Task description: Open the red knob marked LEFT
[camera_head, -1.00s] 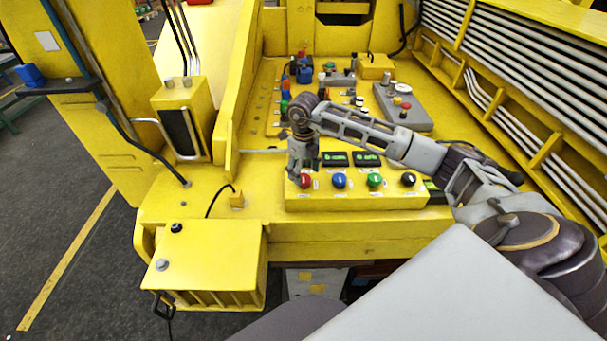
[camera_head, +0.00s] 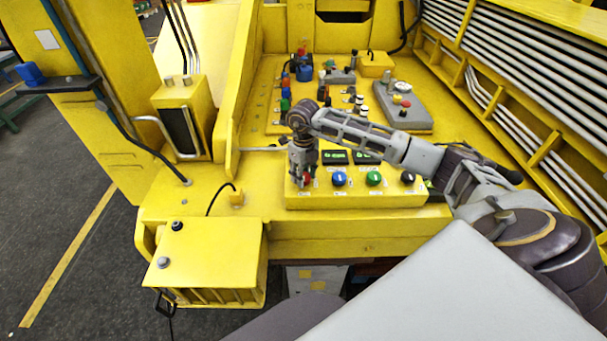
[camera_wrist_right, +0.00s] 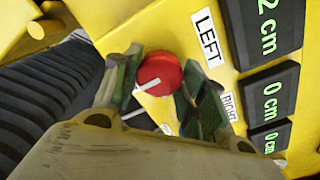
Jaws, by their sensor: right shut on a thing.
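The red knob (camera_wrist_right: 158,72) sits on the yellow panel beside the LEFT label (camera_wrist_right: 208,38) in the right wrist view. A white pointer line shows on it. My right gripper (camera_wrist_right: 152,95) has one finger on each side of the knob and is shut on it. In the head view, the right gripper (camera_head: 301,180) points down over the left end of the control box (camera_head: 355,199), and little of the red knob (camera_head: 306,180) shows. My left gripper is not in view.
Blue (camera_head: 339,179), green (camera_head: 374,178) and black (camera_head: 408,178) knobs stand in a row to the right. Green displays, one showing 2 cm (camera_wrist_right: 268,12), lie behind. A grey pendant (camera_head: 403,108) and several buttons stand farther back.

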